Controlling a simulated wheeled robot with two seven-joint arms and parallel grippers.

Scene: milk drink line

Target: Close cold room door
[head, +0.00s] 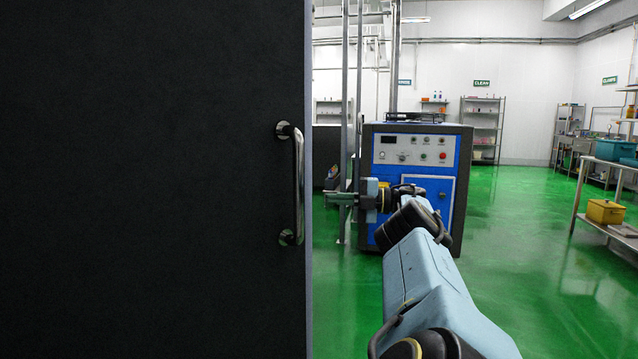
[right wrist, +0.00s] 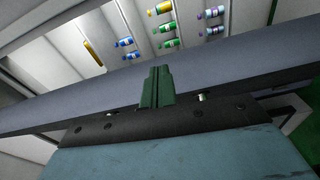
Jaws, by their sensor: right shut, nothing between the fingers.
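The cold room door (head: 150,180) is a large dark panel that fills the left half of the head view. Its metal bar handle (head: 298,185) stands near its right edge. My right gripper (head: 330,198) is just right of that edge, fingers pointing left, shut and empty. In the right wrist view, my shut fingers (right wrist: 157,72) overlap a long blue-grey band (right wrist: 240,62), which looks like the door's edge. I cannot tell whether they touch it. Beyond the band, several bottles (right wrist: 163,27) stand on pale shelves. My left gripper is not in view.
A blue and grey machine with a control panel (head: 415,150) stands behind my right arm. A metal table (head: 610,232) with a yellow bin (head: 605,212) is at the right. Open green floor (head: 530,270) lies between them. Vertical metal posts (head: 359,90) rise beside the machine.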

